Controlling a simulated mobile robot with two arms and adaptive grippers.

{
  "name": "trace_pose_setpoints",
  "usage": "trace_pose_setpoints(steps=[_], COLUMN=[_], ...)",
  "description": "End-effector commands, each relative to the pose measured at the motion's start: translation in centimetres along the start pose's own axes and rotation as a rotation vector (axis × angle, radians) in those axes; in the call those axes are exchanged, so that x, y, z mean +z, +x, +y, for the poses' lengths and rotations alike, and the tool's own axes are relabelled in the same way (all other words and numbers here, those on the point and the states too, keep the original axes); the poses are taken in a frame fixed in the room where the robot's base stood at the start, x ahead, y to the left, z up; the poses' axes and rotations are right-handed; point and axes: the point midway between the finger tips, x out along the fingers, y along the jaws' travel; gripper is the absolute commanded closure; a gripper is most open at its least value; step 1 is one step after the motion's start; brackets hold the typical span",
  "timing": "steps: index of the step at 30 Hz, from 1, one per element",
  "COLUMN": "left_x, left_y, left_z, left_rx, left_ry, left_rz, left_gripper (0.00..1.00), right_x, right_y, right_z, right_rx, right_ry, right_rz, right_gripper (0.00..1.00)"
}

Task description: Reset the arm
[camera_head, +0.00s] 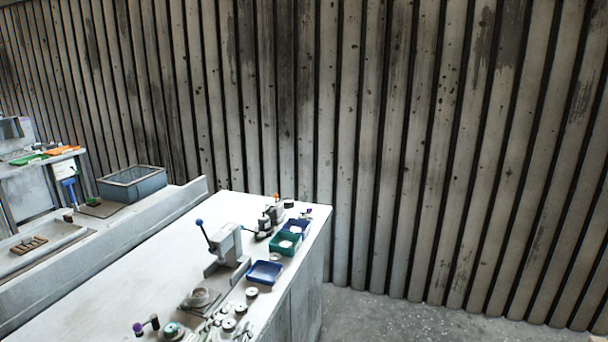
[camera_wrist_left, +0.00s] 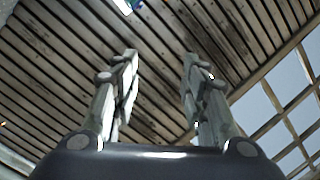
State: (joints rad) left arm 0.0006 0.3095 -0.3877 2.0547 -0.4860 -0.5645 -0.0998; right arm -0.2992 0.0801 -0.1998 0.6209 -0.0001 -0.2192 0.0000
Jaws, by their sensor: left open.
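My left gripper (camera_wrist_left: 160,58) shows in the left wrist view with its two grey fingers spread wide apart. Nothing is between the fingers. Behind them are a slatted surface and a window frame with pale panes. I cannot clearly make out either gripper in the head view. My right gripper is not in view.
A white workbench (camera_head: 130,290) holds a small press with a blue-knobbed lever (camera_head: 225,245), blue trays (camera_head: 265,273), a green tray (camera_head: 285,243) and several small round parts. A grey bin (camera_head: 132,184) stands further left. A ribbed wall (camera_head: 400,130) closes the back. Floor (camera_head: 400,322) at right is clear.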

Motion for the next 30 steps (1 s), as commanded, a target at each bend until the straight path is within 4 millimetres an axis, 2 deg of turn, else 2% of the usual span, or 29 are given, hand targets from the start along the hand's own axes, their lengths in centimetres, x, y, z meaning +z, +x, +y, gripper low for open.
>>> trace_pose_setpoints(steps=[1,3,6,9,15,22,30], left_x=[2.5,5.8,9.8,12.4,14.7,15.1,20.0], left_y=[-1.8,-4.5,-9.2,-14.0,-22.2,-30.3,-28.4], left_z=[1.3,3.0,5.7,8.2,11.6,14.0,19.5], left_rx=[0.037,0.091,0.174,0.254,0.385,0.512,0.526], left_ry=[-0.087,-0.195,-0.334,-0.441,-0.577,-0.678,-0.669], left_rz=[-0.107,-0.255,-0.462,-0.636,-0.892,-1.117,-1.138], left_gripper=[0.59,0.59,0.59,0.59,0.59,0.59,0.59], right_x=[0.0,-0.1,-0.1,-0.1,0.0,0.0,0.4], right_y=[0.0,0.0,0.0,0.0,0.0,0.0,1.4], right_z=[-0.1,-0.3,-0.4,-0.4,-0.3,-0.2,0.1], right_rx=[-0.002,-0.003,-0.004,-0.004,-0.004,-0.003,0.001], right_ry=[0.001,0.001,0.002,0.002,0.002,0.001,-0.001], right_rz=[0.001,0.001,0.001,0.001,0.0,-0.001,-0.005], right_gripper=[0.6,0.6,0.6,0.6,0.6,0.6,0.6])
